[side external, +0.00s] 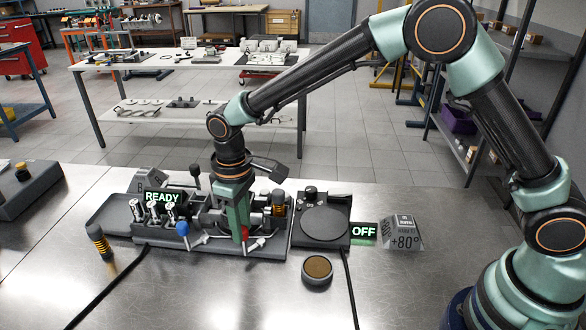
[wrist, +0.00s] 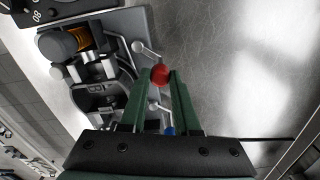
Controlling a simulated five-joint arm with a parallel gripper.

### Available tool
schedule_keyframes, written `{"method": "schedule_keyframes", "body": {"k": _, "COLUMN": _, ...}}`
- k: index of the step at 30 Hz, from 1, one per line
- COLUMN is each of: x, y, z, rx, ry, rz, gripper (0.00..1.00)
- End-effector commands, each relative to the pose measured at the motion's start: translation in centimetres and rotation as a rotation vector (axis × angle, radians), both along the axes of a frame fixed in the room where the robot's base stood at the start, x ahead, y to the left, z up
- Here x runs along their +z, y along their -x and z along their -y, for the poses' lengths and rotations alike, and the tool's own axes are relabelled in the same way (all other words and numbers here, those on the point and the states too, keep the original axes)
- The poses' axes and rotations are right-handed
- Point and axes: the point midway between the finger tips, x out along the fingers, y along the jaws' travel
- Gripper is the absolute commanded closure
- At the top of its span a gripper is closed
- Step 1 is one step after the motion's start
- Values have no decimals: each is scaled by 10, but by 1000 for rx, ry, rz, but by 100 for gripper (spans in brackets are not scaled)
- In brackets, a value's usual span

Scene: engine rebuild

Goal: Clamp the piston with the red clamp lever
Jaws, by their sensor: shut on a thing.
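The red clamp lever (side external: 246,233) is at the front of the dark fixture (side external: 270,252). Its red ball knob (wrist: 160,74) is between the green fingertips in the wrist view. My gripper (side external: 241,238) points down at the fixture and is shut on that knob, also in the wrist view (wrist: 161,80). I cannot tell for sure which part is the piston. A grey cylinder with an orange coil (wrist: 80,40) sits in the fixture beside the lever; its coil shows in the side view (side external: 278,206). My wrist hides part of the fixture there.
A blue-knobbed lever (side external: 182,228) is left of my gripper, near several silver parts (side external: 153,209) and a READY display (side external: 163,197). A round plate unit (side external: 324,223) with an OFF display (side external: 364,231) is right. A coiled part (side external: 99,241) and a round puck (side external: 317,269) stand on the table.

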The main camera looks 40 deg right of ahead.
Motion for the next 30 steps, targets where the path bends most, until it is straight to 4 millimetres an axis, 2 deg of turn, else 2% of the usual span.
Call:
{"method": "schedule_keyframes", "body": {"k": 8, "x": 2, "y": -2, "z": -1, "rx": -1, "ry": -4, "rz": 6, "gripper": 100}}
{"method": "schedule_keyframes", "body": {"k": 9, "x": 2, "y": -2, "z": -1, "rx": -1, "ry": -4, "rz": 6, "gripper": 59}}
{"method": "schedule_keyframes", "body": {"k": 10, "x": 2, "y": -2, "z": -1, "rx": -1, "ry": -3, "rz": 5, "gripper": 47}}
{"method": "schedule_keyframes", "body": {"k": 11, "x": 1, "y": -2, "z": -1, "rx": 0, "ry": -3, "rz": 5, "gripper": 40}}
{"method": "schedule_keyframes", "body": {"k": 23, "x": 6, "y": -1, "z": 0, "rx": 0, "ry": -2, "rz": 3, "gripper": 40}}
{"method": "schedule_keyframes", "body": {"k": 26, "x": 18, "y": -1, "z": 0, "rx": 0, "ry": -3, "rz": 5, "gripper": 40}}
{"method": "schedule_keyframes", "body": {"k": 30, "x": 45, "y": -2, "z": -1, "rx": 0, "ry": -4, "rz": 8, "gripper": 40}}
